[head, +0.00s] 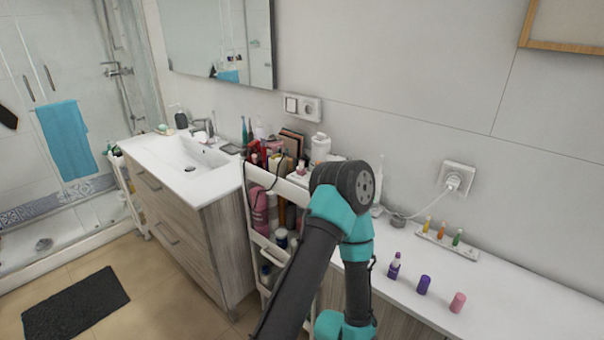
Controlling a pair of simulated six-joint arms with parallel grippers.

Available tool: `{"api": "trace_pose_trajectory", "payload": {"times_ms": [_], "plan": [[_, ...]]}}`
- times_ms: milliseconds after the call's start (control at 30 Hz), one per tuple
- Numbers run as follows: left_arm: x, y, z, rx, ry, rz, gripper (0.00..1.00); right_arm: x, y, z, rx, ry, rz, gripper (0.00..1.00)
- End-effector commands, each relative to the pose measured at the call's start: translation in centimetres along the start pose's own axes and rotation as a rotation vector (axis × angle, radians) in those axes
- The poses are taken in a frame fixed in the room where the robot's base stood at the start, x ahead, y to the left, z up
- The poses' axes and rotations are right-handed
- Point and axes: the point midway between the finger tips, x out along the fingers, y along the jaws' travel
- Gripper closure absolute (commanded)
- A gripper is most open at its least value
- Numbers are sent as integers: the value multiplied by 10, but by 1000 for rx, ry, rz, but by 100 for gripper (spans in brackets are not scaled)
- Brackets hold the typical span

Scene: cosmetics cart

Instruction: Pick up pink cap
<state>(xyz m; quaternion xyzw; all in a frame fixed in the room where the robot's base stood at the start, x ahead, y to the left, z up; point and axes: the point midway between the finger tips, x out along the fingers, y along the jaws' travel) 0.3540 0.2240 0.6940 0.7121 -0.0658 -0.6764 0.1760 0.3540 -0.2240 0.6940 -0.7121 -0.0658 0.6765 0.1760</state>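The pink cap (457,302) stands upright on the white counter at the lower right, close to the counter's front edge. A purple cap (423,285) stands just to its left, apart from it. The three form a slanting row. One of my arms rises from the bottom middle and bends back down, left of this row. No gripper fingers show in the head view. Nothing touches or covers the pink cap.
A white tray with several small colored bottles (447,240) lies behind the row by the wall. A plugged-in socket (455,180) is above it. A crowded cosmetics cart (262,235) stands left of my arm. The counter right of the pink cap is clear.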

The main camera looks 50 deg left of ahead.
Motion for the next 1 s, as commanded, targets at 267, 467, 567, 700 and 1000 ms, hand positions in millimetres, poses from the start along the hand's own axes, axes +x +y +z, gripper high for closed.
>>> {"api": "trace_pose_trajectory", "payload": {"times_ms": [267, 467, 567, 700, 1000], "plan": [[0, 0, 0, 0, 0, 0, 88, 0, 0, 0, 0, 0, 0, 57], [0, 0, 0, 0, 0, 0, 69, 0, 0, 0, 0, 0, 0, 57], [0, 0, 0, 0, 0, 0, 60, 0, 0, 0, 0, 0, 0, 57], [0, 0, 0, 0, 0, 0, 46, 0, 0, 0, 0, 0, 0, 57], [-1, 0, -2, 3, 0, -1, 44, 0, 0, 0, 0, 0, 0, 57]]}}
